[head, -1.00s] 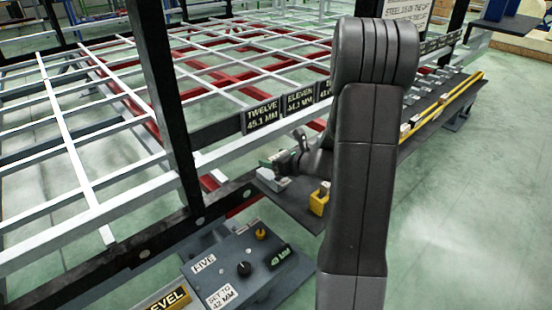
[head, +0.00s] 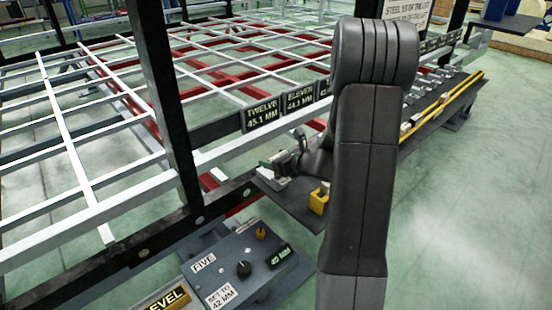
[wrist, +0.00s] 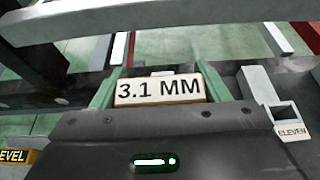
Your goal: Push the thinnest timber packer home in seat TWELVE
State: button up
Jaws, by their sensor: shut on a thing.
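A small pale packer marked 3.1 MM (wrist: 158,90) sits between the green fingers of my gripper (wrist: 160,82) in the wrist view; both fingers touch its sides. In the head view my gripper (head: 279,162) is low beside the frame rail, below the plate marked TWELVE 45.1 MM (head: 263,116). My arm hides part of that area. Seat TWELVE itself is not clearly seen, so I cannot tell how deep the packer sits in it. The grey block marked ELEVEN (wrist: 289,125) stands to the right in the wrist view.
A dark shelf (head: 290,205) carries a yellow block (head: 319,198) near my gripper. Black posts and pale rails (head: 90,225) fill the left. Green floor is clear at right.

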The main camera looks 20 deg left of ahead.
jog(key=shift+f+b, duration=2.1)
jog(key=shift+f, duration=0.35)
jog(key=o, duration=1)
jog(key=shift+o, duration=0.2)
jog(key=shift+r, duration=0.1)
jog(key=p+v, duration=0.4)
jog(key=v, duration=0.9)
jog(key=shift+s+d+p, duration=0.2)
jog(key=shift+d+p, duration=0.15)
jog(key=shift+a, duration=0.1)
